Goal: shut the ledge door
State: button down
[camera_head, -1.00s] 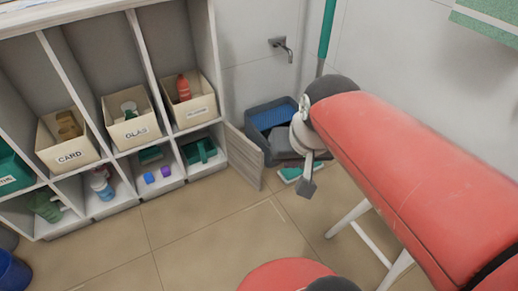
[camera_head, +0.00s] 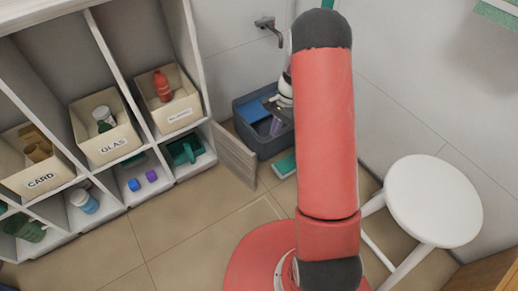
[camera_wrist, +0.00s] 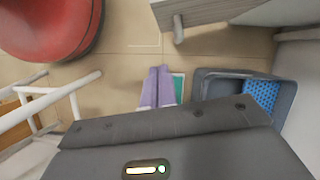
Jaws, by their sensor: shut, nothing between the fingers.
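The ledge door (camera_head: 235,156) is a small grey-wood panel at the lower right end of the white shelf unit. It stands open, jutting out over the floor. In the wrist view a grey-wood panel with a short knob, apparently the same door (camera_wrist: 207,9), shows at the top. My gripper (camera_head: 276,126) is partly hidden behind my red arm, to the right of the door and apart from it, over the tub area. In the wrist view my gripper (camera_wrist: 159,72) has its two purplish fingers together, with nothing between them.
A dark tub (camera_head: 252,133) with blue contents stands in the corner right of the door. A green-topped pad (camera_head: 285,165) lies on the floor before it. A white stool (camera_head: 433,200) stands at the right. Floor left of the door is clear.

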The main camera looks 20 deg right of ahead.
aim_at(239, 154)
jog(key=s+a+r+x, duration=0.1)
jog(key=a+x, duration=0.1)
jog(key=x, duration=1)
jog(key=shift+s+a+f+p, duration=0.2)
jog(key=shift+a+p, duration=0.1)
jog(key=shift+a, duration=0.05)
